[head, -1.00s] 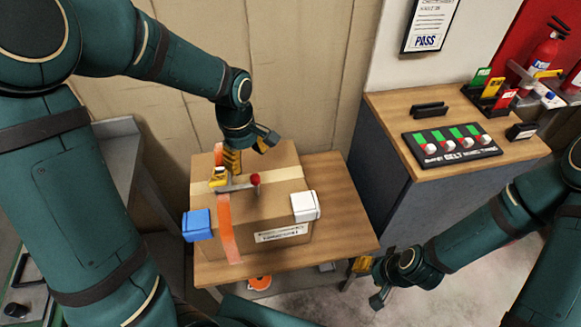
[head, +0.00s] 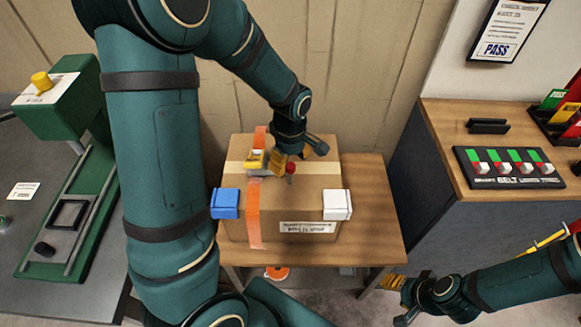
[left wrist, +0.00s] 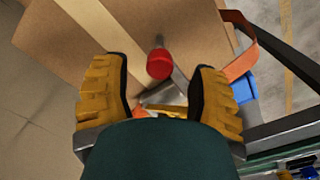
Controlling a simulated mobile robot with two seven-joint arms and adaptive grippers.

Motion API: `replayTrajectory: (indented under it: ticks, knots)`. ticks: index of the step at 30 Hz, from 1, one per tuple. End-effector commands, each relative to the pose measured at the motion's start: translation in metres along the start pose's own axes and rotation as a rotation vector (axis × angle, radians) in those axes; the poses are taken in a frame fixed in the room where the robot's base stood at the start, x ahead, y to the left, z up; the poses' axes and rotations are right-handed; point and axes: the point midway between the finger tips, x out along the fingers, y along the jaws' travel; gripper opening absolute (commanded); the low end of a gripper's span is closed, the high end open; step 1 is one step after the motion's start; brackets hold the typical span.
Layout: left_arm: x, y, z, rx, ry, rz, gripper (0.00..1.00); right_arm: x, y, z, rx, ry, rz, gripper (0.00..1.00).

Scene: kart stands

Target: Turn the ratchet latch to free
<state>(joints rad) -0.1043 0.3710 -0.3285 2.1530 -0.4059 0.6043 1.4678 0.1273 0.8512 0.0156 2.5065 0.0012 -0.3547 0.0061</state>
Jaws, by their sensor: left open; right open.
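The ratchet latch (head: 256,161) is a yellow and silver piece on an orange strap (head: 253,220) over a cardboard box (head: 300,205). Its lever ends in a red knob (head: 290,168), pointing right in the head view. My left gripper (head: 291,157) is open, just above and behind the knob. In the left wrist view the open fingers (left wrist: 158,88) stand either side of the red knob (left wrist: 160,64), with no visible contact. The latch body is partly hidden there by my gripper. My right gripper (head: 397,298) is open and empty, low beside the table.
The box stands on a wooden table (head: 370,215). A blue corner piece (head: 225,204) and a white one (head: 337,205) sit on its front edges. A cabinet at right bears a black panel (head: 510,168). A green fixture (head: 62,100) stands at left.

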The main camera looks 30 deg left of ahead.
Motion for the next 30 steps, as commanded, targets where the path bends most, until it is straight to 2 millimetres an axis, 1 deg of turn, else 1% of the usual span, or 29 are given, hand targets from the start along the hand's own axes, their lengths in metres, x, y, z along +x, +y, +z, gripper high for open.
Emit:
replayTrajectory:
  ticks: [1,6,16,17,18,20,21,22,30]
  knots:
    - [0.008,0.0,0.0,0.0,0.0,-0.002,0.59,0.002,0.001,0.001,0.0,-0.001,0.0,0.47]
    - [0.019,0.0,0.0,-0.001,-0.001,0.0,0.59,0.004,0.002,0.002,-0.001,-0.004,0.0,0.47]
    - [0.021,0.0,0.0,0.0,-0.001,0.001,0.59,0.004,0.002,0.002,-0.001,-0.005,0.0,0.47]
    - [0.021,0.0,0.0,0.0,-0.001,0.001,0.54,0.004,0.002,0.002,-0.001,-0.005,0.0,0.47]
    - [0.021,0.0,0.0,0.0,-0.001,0.001,0.4,0.004,0.002,0.002,-0.001,-0.005,0.0,0.47]
    - [0.021,0.0,0.0,0.0,-0.001,0.001,0.19,0.004,0.002,0.002,-0.001,-0.005,0.0,0.47]
    - [0.021,0.0,0.0,0.0,-0.001,0.001,0.05,0.004,0.002,0.002,-0.001,-0.005,0.0,0.47]
    - [0.021,0.0,0.0,0.0,-0.001,0.001,0.0,0.004,0.002,0.002,-0.001,-0.005,0.0,0.47]
    - [0.021,0.003,0.003,-0.005,0.0,0.001,0.0,0.004,0.002,0.002,-0.001,-0.004,0.0,0.47]
